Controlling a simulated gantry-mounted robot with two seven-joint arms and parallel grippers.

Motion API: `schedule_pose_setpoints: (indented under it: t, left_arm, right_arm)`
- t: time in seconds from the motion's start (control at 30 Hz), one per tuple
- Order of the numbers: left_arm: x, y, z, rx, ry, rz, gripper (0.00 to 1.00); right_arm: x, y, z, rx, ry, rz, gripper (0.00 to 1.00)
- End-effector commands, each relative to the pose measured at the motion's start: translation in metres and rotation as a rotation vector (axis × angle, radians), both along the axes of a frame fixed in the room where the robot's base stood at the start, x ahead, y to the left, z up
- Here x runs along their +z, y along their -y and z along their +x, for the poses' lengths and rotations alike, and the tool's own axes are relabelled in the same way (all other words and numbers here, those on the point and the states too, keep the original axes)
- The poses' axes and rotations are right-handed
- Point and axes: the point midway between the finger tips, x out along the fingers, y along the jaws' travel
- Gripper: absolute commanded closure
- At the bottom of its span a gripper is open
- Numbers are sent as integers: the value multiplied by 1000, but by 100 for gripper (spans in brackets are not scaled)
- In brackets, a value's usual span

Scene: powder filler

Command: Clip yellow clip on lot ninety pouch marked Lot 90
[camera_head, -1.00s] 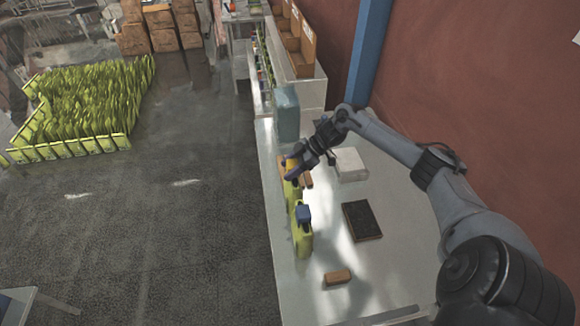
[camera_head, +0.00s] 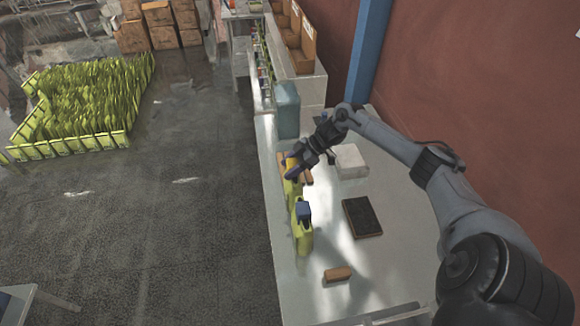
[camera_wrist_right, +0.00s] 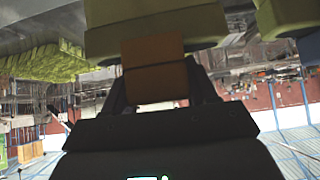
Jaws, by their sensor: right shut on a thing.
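My right gripper (camera_head: 292,168) is shut on the yellow clip (camera_wrist_right: 155,80), which looks orange-brown in the right wrist view. It is at the far yellow-green pouch (camera_head: 293,189), at the pouch's top. In the wrist view this pouch (camera_wrist_right: 150,42) lies right against the clip. I cannot tell whether the clip's jaws are around the pouch's edge. A second yellow-green pouch (camera_head: 303,240) stands nearer, with a blue clip (camera_head: 304,211) on top. No lot marking is readable on either pouch. My left gripper is out of view.
On the white table (camera_head: 300,292) are an orange-brown block (camera_head: 338,274), a dark flat pad (camera_head: 362,217) and a white box (camera_head: 350,161). A blue-grey container (camera_head: 287,110) stands beyond the gripper. A blue post (camera_head: 369,50) rises behind.

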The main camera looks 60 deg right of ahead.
Motion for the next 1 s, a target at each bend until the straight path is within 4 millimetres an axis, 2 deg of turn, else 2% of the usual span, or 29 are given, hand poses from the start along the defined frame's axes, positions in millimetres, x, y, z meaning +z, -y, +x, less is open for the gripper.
schedule_pose_setpoints:
  t: [0.3, 0.33, 0.5, 0.8, 1.0]
  left_arm:
    - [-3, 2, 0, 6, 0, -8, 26]
    - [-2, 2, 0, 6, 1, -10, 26]
    - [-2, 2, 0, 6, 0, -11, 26]
    - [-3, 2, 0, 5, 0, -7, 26]
    - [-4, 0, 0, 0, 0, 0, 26]
  right_arm:
    - [-5, 0, 0, 0, 0, 0, 72]
    - [-4, 0, 0, 0, 0, 0, 39]
    - [-4, 0, 0, 0, 0, 0, 13]
    - [-4, 1, -1, -1, -1, 0, 13]
    - [8, 10, -11, -1, -2, -4, 13]
